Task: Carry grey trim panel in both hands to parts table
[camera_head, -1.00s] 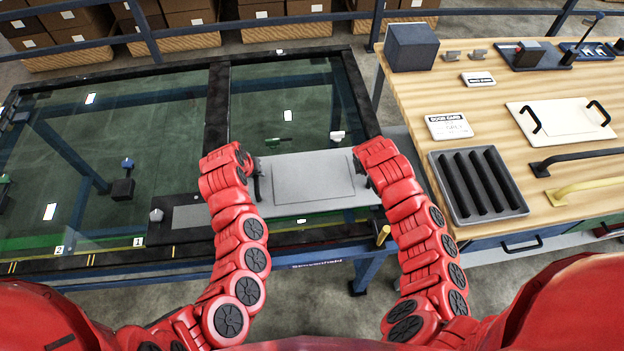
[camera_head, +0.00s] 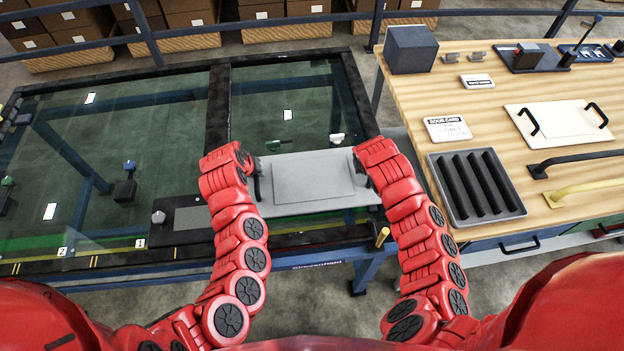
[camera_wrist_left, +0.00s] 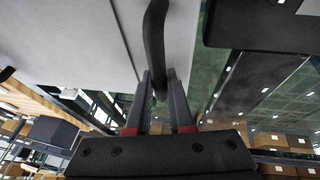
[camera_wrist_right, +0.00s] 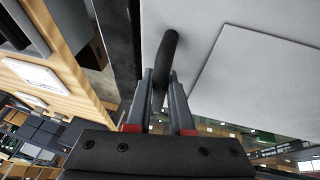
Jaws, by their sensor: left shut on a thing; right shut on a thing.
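The grey trim panel (camera_head: 312,182) is held level between my two arms in the head view, above the near right part of the glass-topped frame. My left gripper (camera_wrist_left: 160,95) is shut on the panel's black handle (camera_wrist_left: 155,40) at its left end. My right gripper (camera_wrist_right: 160,95) is shut on the black handle (camera_wrist_right: 168,50) at the right end. In the head view my left gripper (camera_head: 255,180) shows partly and the right one is mostly hidden by its arm. The wooden parts table (camera_head: 480,110) stands at the right.
On the parts table are a white panel with black handles (camera_head: 560,124), a ribbed dark tray (camera_head: 476,187), a door card sign (camera_head: 447,129), a dark box (camera_head: 411,48) and bar handles (camera_head: 585,160). The glass-topped frame (camera_head: 218,110) lies under and left of the panel.

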